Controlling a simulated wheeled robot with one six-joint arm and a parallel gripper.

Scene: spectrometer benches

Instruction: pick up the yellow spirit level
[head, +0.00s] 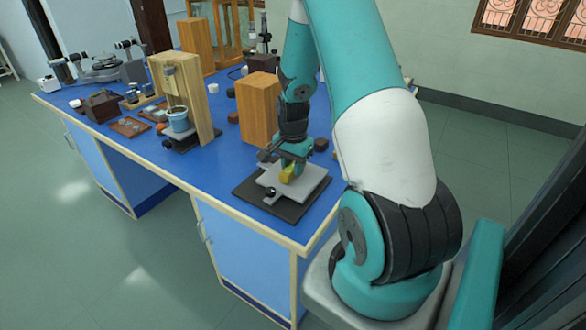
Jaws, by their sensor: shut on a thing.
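The yellow spirit level (288,173) shows as a small yellow shape just under my gripper (286,166). My gripper points down over a light grey plate (311,179), which lies on a dark base (255,199) near the front right edge of the blue bench. My gripper is shut on the spirit level, and its fingers hide part of it. I cannot tell whether the level touches the plate or is held just above it.
A wooden block (257,108) stands close behind my gripper. The blue bench top (225,160) is clear left of the dark base.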

